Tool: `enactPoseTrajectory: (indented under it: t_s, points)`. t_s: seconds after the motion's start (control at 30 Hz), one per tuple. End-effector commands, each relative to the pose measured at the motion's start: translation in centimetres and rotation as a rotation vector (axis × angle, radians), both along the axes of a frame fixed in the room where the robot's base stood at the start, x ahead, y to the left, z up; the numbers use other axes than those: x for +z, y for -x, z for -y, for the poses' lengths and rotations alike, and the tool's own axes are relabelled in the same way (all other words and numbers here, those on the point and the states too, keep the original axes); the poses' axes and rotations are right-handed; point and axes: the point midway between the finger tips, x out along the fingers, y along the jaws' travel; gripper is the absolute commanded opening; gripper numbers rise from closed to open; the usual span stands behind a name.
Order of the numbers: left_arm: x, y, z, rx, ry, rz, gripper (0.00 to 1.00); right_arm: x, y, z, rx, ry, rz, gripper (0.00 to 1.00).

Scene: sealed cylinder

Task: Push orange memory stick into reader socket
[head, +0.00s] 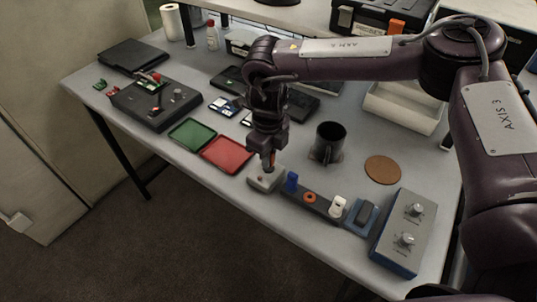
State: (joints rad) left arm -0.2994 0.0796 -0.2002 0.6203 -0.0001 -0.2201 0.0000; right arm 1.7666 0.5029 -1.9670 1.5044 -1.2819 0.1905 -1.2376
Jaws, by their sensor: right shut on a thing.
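My right gripper (268,165) points down at the near middle of the table, just above a small light grey box, which looks like the reader (264,180). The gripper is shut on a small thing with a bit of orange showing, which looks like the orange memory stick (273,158). The fingers hide most of the stick. I cannot tell how deep its lower end sits in the reader, as the socket is hidden. A dark holder strip (322,204) to the right bears a blue stick (292,181), an orange ring (310,197) and a white stick (338,206). My left gripper is not in view.
A red tray (227,153) and a green tray (192,134) lie left of the gripper. A black mug (329,142) and a brown coaster (383,169) stand to the right. A blue-grey box with knobs (404,232) is at the near right, by the table edge.

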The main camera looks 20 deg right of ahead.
Motion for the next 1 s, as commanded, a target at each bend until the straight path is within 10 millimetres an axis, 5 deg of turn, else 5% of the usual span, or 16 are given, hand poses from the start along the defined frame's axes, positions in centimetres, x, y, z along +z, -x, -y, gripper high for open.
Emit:
enactPoseTrajectory:
  t_s: [1.0]
  points:
    - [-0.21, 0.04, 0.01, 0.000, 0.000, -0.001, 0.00, -0.81, 0.00, -0.02, 0.000, -0.001, -0.001, 0.00]
